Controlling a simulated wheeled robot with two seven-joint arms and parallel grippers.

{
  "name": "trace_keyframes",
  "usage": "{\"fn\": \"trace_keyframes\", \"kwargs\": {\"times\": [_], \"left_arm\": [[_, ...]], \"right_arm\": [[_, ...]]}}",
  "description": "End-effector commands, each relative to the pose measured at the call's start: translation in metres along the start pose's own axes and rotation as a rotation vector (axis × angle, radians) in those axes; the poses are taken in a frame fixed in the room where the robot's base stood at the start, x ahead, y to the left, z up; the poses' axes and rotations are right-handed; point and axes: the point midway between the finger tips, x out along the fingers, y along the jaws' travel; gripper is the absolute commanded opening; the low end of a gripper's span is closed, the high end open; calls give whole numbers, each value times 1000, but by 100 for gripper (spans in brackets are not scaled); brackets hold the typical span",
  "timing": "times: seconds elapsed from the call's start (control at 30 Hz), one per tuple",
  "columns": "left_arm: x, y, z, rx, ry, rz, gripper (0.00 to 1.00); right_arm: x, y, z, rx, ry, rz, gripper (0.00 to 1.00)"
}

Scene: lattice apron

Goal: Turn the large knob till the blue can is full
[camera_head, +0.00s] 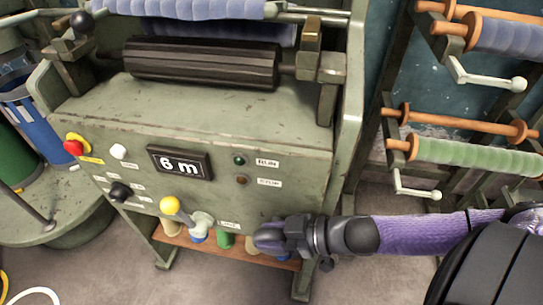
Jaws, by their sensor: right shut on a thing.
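My right gripper (268,238) comes in from the right and is shut at the lower right of the green machine's front panel. The large knob appears to be in its jaws, but the fingers hide it almost wholly. A blue can (45,132) with a pale rim stands on a round green platform at the left, beside a green can; its fill level cannot be made out. My left gripper is not in view.
The panel also carries a red button (73,147), a white button (118,151), a small black knob (121,192) and a yellow-balled lever (169,205). A dark roller (203,63) lies above. A rack with a green roll (470,156) stands at right.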

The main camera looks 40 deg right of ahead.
Motion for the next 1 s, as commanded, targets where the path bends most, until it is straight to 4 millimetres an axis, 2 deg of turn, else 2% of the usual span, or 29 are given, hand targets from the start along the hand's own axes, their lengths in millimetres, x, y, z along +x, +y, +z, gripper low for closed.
{"fn": "trace_keyframes", "kwargs": {"times": [0.27,0.47,0.77,1.0], "left_arm": [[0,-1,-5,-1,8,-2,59],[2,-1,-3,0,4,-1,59],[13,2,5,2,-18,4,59],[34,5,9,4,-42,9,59]], "right_arm": [[0,0,1,2,10,0,0],[-2,0,3,5,83,2,0],[-7,0,9,5,330,4,0],[-10,0,15,6,557,4,0]]}}
